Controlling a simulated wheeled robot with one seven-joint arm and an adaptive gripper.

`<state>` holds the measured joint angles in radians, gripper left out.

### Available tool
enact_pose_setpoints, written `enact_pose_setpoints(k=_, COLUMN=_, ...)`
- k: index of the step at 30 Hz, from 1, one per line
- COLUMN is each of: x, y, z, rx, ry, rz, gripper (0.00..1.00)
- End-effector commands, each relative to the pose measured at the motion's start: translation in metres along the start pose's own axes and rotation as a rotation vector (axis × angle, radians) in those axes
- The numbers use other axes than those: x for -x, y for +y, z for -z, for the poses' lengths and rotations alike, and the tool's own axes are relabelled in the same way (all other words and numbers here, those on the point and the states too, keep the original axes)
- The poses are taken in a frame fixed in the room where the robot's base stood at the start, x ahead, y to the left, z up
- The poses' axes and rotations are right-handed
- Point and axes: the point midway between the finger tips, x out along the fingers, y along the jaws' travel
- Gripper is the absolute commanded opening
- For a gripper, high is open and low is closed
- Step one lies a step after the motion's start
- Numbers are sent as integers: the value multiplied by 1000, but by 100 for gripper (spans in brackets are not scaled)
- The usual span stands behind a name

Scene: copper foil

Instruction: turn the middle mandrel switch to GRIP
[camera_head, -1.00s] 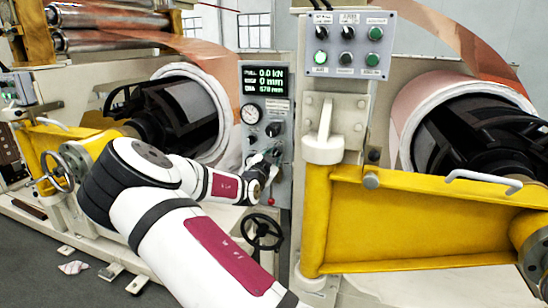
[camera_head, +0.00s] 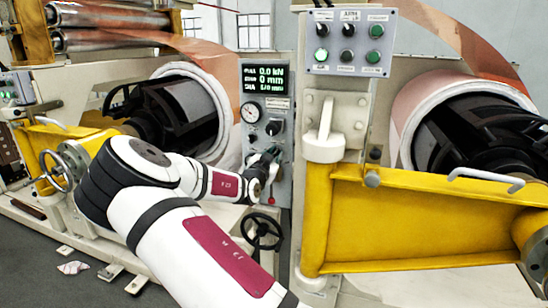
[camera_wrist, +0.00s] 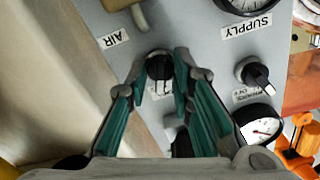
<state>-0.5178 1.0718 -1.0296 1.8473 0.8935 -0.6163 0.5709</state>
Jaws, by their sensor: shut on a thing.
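In the wrist view a black switch knob (camera_wrist: 158,67) sits between the fingertips of my gripper (camera_wrist: 160,72), on the grey panel (camera_wrist: 200,45). The two green-padded fingers are closed in on its sides. A label below the knob is mostly covered by the fingers, so I cannot read it or the switch position. In the head view my gripper (camera_head: 268,158) is at the lower part of the control panel (camera_head: 282,185), and the gripped knob is hidden behind it.
Another black knob (camera_wrist: 257,76) and a gauge (camera_wrist: 258,125) are near the right finger. A black knob (camera_head: 273,127) and a display (camera_head: 264,79) sit above my gripper in the head view. A handwheel (camera_head: 263,229) is below. A yellow arm (camera_head: 420,220) stands to the right.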

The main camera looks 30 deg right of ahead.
Motion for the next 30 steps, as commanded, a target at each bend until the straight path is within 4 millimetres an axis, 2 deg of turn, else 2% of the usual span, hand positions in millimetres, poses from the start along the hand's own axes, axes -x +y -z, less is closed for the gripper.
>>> enact_pose_setpoints(k=18, x=0, y=-3, z=0, rx=566, ry=3, rz=3, gripper=0)
enact_pose_setpoints(k=30, x=0, y=-4, z=0, rx=822, ry=4, rz=4, gripper=0)
